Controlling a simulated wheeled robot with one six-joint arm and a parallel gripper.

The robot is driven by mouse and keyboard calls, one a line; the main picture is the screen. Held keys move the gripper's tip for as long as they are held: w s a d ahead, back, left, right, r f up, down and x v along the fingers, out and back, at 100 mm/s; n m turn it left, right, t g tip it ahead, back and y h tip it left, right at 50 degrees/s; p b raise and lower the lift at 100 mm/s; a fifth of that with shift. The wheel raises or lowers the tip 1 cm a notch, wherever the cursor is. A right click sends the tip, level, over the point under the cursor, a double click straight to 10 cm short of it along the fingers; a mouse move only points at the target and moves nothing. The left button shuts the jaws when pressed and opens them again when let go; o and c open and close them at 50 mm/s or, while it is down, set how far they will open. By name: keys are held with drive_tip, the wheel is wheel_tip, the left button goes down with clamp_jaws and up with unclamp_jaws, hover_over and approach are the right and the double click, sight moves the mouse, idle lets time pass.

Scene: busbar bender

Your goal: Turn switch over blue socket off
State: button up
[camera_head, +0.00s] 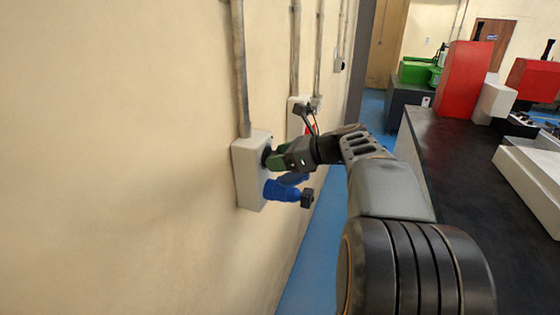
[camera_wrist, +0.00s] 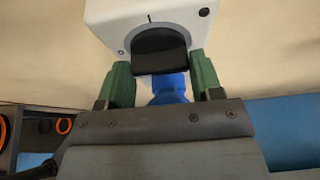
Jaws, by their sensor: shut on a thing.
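A white switch box (camera_head: 251,172) is fixed to the wall, with a blue socket (camera_head: 283,190) low on its front. Above the socket is a black rotary switch (camera_wrist: 160,50) on a grey round plate with a short black mark at its top. My gripper (camera_head: 274,157) is at the box front, at the switch. In the wrist view its green fingers (camera_wrist: 162,82) stand on either side of the black knob and are shut on it. The blue socket (camera_wrist: 168,88) shows below the knob, partly hidden by my gripper. The knob's exact angle is hard to tell.
A second white box (camera_head: 297,117) with a red part is farther along the wall. Grey conduits (camera_head: 240,70) run up the wall. A dark workbench (camera_head: 460,165) with red and white machines is at the right. Blue floor (camera_head: 310,265) lies between.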

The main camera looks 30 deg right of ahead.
drive_tip(key=o, duration=0.9)
drive_tip(key=b+v, duration=0.1)
drive_tip(key=v, duration=1.3)
drive_tip(key=shift+a+r, duration=0.1)
drive_tip(key=shift+w+a, duration=0.1)
